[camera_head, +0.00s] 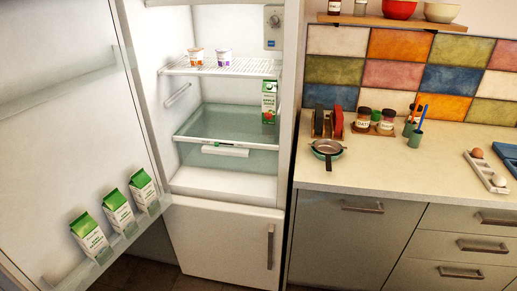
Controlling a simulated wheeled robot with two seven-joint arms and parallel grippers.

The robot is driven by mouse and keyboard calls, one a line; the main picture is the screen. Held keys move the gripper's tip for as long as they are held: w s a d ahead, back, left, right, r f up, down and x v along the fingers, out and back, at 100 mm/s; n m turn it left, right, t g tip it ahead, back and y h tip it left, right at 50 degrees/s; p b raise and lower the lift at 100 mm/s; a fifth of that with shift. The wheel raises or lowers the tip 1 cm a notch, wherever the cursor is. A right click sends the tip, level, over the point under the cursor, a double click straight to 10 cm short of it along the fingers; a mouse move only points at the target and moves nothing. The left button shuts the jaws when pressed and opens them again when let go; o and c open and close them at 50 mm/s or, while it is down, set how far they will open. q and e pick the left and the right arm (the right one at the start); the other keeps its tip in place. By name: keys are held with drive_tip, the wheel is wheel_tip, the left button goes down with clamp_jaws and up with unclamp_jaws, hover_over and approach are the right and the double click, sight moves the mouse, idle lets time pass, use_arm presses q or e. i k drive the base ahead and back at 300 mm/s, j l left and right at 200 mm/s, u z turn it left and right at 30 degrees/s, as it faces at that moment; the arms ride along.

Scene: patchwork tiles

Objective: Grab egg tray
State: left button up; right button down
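A long pale egg tray (484,170) lies on the counter at the right edge of the head view. A brown egg (477,153) sits at its far end and a whitish egg (499,180) at its near end. Neither of my grippers is in view, and nothing touches the tray.
A blue-grey item (507,154), cut off by the frame, lies right of the tray. The counter (400,173) is clear left of the tray. A pan (327,149), jars (363,118) and a green cup (415,138) stand further left. The fridge door (65,130) is open, with cartons in it.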

sight(485, 171)
drive_tip(key=z, duration=1.7)
drive_tip(key=i+l, duration=0.1)
